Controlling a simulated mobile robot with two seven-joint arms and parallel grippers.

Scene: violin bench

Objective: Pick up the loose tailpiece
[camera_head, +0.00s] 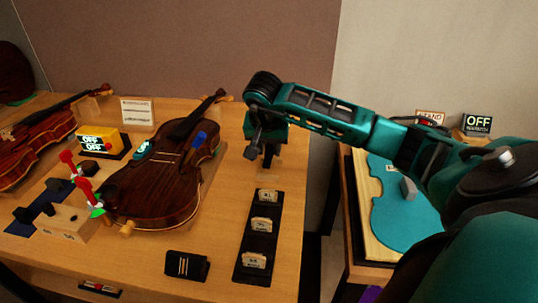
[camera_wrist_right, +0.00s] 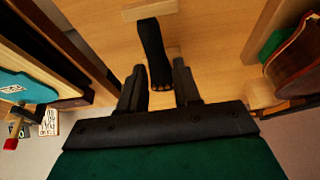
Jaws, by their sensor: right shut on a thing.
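The loose tailpiece (camera_wrist_right: 153,50) is a black, tapered piece with small holes at its wider end. In the right wrist view it lies between the two fingers of my right gripper (camera_wrist_right: 160,90), which is shut on it. In the head view the right gripper (camera_head: 267,150) points down over the right part of the bench, and the tailpiece is mostly hidden behind it. Pale wooden blocks (camera_wrist_right: 150,9) show near the tailpiece. I cannot tell whether it still touches them. My left gripper is not in view.
A violin (camera_head: 155,190) lies on the wooden bench (camera_head: 215,245) to the left. A black tray (camera_head: 240,263) with three pale pieces and a small black block (camera_head: 186,265) are nearer. Another violin (camera_head: 35,138) is far left. A side table holds a teal violin-shaped plate (camera_head: 390,220).

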